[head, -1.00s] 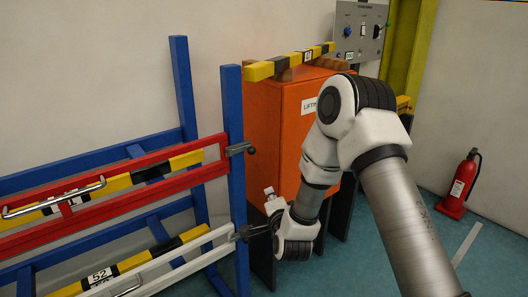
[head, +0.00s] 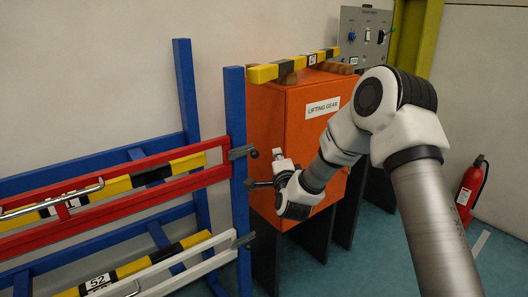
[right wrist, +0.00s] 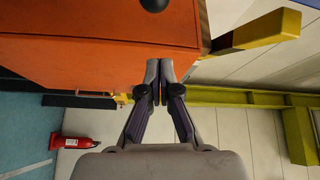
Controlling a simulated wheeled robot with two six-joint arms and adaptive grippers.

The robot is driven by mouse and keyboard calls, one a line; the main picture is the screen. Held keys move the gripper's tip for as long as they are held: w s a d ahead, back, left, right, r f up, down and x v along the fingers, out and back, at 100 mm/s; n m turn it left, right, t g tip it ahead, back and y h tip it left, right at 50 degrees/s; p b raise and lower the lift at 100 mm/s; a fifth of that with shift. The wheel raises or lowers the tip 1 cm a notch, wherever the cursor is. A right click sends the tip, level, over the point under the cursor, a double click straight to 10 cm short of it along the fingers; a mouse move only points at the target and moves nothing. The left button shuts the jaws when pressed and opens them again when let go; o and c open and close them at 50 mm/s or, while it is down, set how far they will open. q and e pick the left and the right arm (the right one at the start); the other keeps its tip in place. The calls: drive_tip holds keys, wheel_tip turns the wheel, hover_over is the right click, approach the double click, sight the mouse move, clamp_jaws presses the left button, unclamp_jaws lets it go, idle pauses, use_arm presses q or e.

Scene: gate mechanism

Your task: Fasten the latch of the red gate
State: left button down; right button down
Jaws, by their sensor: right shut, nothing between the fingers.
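The red gate (head: 120,202) stands at the left in the head view, between blue posts, with a chrome handle (head: 80,193) at its left. Its grey latch (head: 238,152) lies across the front blue post at the gate's right end, with a dark round knob on its tip. A dark round knob (right wrist: 153,4) shows at that view's top edge, partly cut off. My left gripper is out of view.
An orange lifting-gear cabinet (head: 300,135) stands close behind my right gripper. A white gate (head: 190,262) with its own latch (head: 244,240) is below the red one. A fire extinguisher (head: 469,190) stands at the far right.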

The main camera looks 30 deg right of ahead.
sight(253, 154)
drive_tip(key=x, duration=0.4)
drive_tip(key=a, duration=0.5)
drive_tip(key=a+f, duration=0.1)
drive_tip(key=a, duration=0.2)
drive_tip(key=shift+d, duration=0.1)
